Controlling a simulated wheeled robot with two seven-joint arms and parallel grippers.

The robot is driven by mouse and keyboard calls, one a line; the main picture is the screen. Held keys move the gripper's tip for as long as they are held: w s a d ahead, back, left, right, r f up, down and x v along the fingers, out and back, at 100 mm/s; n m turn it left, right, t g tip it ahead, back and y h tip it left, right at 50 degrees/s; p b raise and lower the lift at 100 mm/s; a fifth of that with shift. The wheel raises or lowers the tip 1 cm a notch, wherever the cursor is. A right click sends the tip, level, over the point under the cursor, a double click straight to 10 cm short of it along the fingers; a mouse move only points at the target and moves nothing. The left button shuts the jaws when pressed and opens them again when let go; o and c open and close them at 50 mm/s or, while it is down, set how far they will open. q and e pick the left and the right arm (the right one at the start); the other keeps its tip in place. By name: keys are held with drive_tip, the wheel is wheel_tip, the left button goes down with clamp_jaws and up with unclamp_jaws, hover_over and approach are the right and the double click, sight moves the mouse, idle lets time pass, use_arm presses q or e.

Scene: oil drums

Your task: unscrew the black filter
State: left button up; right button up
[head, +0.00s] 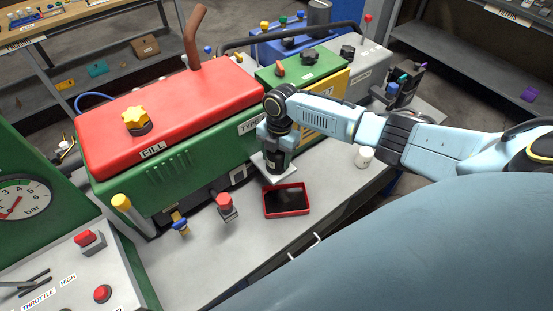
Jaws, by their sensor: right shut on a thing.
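My right gripper (273,163) reaches in from the right and points down at the front of the green machine (165,190). It is shut on a dark cylinder, the black filter (278,158), low on the machine's front side. My gripper and wrist hide much of the filter, so its upper end and its join to the machine cannot be seen. A small red-rimmed tray (306,206) with a dark inside lies on the bench just in front of and below the gripper. My left gripper is out of the picture.
The grey bench (250,245) is clear around the tray. A red-topped fitting (224,204) and a blue valve handle (180,225) stick out left of it. A small white jar (364,157) stands under my right arm. A gauge panel (25,200) fills the left edge.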

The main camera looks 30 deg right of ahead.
drive_tip(key=shift+a+n, duration=0.1)
drive_tip(key=shift+n, duration=0.2)
drive_tip(key=o, duration=1.1)
drive_tip(key=shift+o, duration=0.2)
